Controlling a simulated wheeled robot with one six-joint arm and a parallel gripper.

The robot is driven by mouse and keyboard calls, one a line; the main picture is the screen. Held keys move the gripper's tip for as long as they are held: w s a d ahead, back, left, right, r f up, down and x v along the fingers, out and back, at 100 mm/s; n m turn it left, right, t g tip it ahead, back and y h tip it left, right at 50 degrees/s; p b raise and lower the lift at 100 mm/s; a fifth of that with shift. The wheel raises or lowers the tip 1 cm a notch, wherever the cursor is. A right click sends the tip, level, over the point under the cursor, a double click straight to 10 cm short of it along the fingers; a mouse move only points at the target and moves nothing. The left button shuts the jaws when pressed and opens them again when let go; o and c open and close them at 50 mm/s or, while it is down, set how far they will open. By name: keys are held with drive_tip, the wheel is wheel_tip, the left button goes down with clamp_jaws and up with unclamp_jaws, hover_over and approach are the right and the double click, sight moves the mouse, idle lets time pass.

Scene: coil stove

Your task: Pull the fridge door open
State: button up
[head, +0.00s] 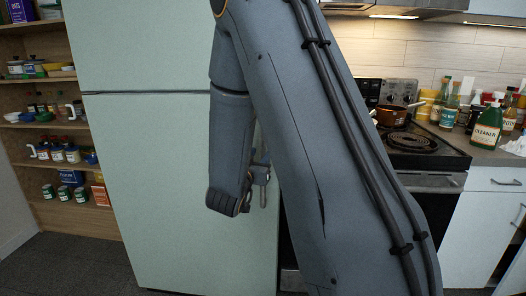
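The pale green fridge (150,190) fills the left and middle of the head view. A dark horizontal seam divides its upper door (140,45) from its larger lower door (165,230). Both doors look shut. My arm hangs in front of the fridge's right side and hides much of it. My gripper (262,182) is at the lower door's right side, mostly hidden behind my arm. A small grey metal part shows there; I cannot tell whether it is a finger or the handle, nor whether the gripper holds anything.
Wooden shelves (75,125) with jars, cans and mugs stand left of the fridge. To the right is a coil stove (410,140) with a copper pan (391,115), then a counter with bottles, including a green cleaner bottle (487,128). Dark floor (85,265) is clear at lower left.

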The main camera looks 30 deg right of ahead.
sight(262, 152)
drive_tip(key=shift+x, duration=1.95)
clamp_jaws()
